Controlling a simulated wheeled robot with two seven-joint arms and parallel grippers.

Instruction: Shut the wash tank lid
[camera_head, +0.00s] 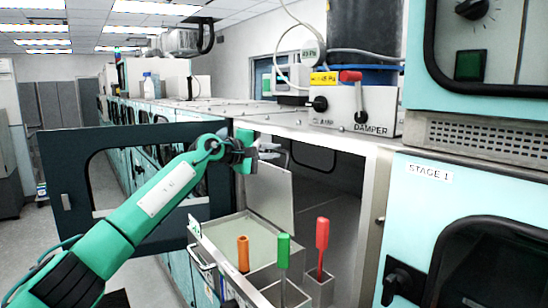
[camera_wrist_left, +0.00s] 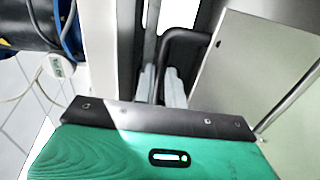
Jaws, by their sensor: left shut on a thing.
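The wash tank lid (camera_head: 270,192) is a flat grey metal panel standing raised, nearly upright, at the far side of the wash tank (camera_head: 212,243). The tank top is open and shows a pale grey-green inside. My left gripper (camera_head: 250,160) is at the lid's top edge. In the left wrist view, the lid (camera_wrist_left: 255,70) fills the right side, and a black bar handle (camera_wrist_left: 185,37) bends toward the fingers. My left gripper (camera_wrist_left: 163,85) is shut on this handle; the exact contact is partly hidden. My right gripper is not in view.
Orange (camera_head: 243,252), green (camera_head: 283,250) and red (camera_head: 322,245) tool handles stand upright near the tank. A dark-framed door (camera_head: 62,185) hangs open at left, behind my arm. The cabinet side post (camera_head: 372,220) bounds the opening at right.

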